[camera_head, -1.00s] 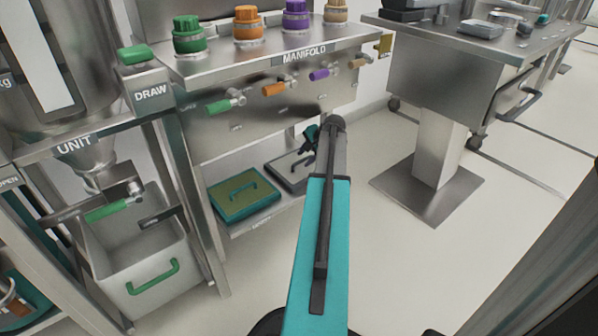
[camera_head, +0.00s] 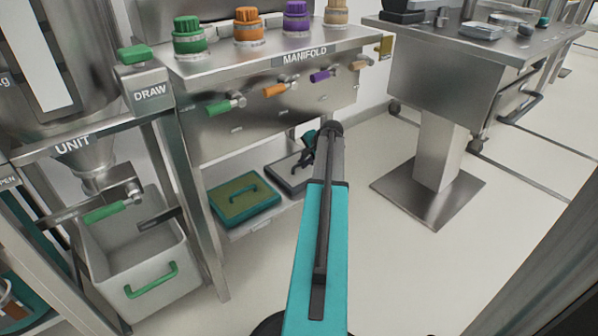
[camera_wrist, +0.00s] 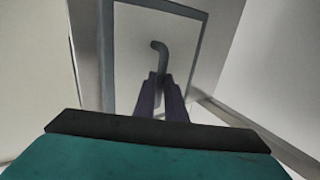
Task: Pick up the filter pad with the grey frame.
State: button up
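The filter pad with the grey frame (camera_head: 283,175) lies on the low shelf under the manifold, partly hidden behind my arm in the head view. In the wrist view its pale panel and grey frame (camera_wrist: 107,60) lie ahead of my gripper (camera_wrist: 162,78). Its dark bent handle (camera_wrist: 161,55) rises in the middle. The two dark fingers are at the handle, with its lower part between their tips. The gap is narrow, and I cannot tell whether they press on the handle. In the head view the fingers are mostly hidden behind my arm.
A filter pad with a teal frame (camera_head: 243,212) lies left of it on the same shelf (camera_head: 262,222). The manifold bench (camera_head: 270,90) overhangs both. A shelf post (camera_head: 197,220) stands at the left. A steel pedestal table (camera_head: 440,150) stands right, with clear floor between.

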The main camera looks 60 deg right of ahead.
jog(key=shift+r+p, duration=0.3)
grip_shut()
